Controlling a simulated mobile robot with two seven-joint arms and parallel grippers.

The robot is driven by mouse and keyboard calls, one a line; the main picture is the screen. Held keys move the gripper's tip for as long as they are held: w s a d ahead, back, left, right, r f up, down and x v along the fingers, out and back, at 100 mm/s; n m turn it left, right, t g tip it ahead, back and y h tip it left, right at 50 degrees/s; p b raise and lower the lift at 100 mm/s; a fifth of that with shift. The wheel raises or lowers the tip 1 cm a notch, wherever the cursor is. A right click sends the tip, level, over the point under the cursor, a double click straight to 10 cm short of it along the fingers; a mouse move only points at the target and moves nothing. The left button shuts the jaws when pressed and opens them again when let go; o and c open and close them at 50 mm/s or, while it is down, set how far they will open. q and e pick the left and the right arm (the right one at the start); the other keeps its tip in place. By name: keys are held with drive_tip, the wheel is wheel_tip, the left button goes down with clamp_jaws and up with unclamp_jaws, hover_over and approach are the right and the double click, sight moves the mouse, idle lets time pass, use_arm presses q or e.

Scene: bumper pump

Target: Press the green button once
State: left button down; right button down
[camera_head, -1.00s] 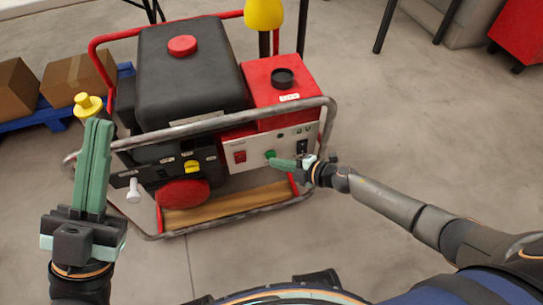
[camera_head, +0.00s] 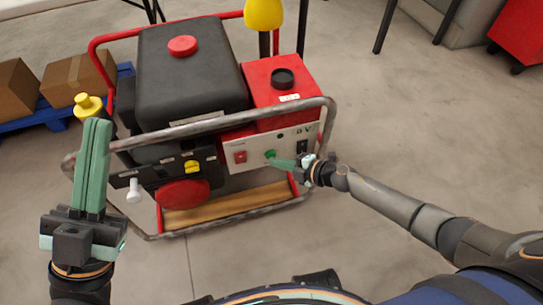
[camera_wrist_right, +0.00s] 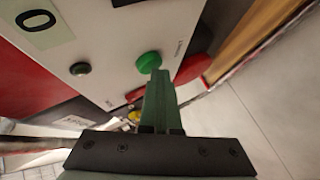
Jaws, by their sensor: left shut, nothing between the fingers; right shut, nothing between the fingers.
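The green button (camera_head: 270,154) is a small round knob on the white front panel (camera_head: 254,149) of a red and black generator. In the right wrist view the green button (camera_wrist_right: 149,62) sits right at the tips of my right gripper (camera_wrist_right: 158,76). The tips look very close to it or touching; I cannot tell which. In the head view my right gripper (camera_head: 279,162) is shut and empty, pointing left at the button from the right. My left gripper (camera_head: 97,126) is shut and empty, upright in front of the generator's left end, away from the button.
A red switch (camera_head: 240,157) is left of the green button and a black switch (camera_head: 302,147) is right of it. A grey tube frame (camera_head: 240,118) runs around the generator above the panel. Boxes (camera_head: 75,78) on a blue pallet stand at the left. Floor at the right is open.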

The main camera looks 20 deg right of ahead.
drive_tip(key=shift+s+d+p, duration=0.1)
drive_tip(key=shift+s+p, duration=0.2)
drive_tip(key=shift+s, duration=0.45)
drive_tip(key=shift+s+p, duration=0.7)
drive_tip(key=shift+s, duration=1.8)
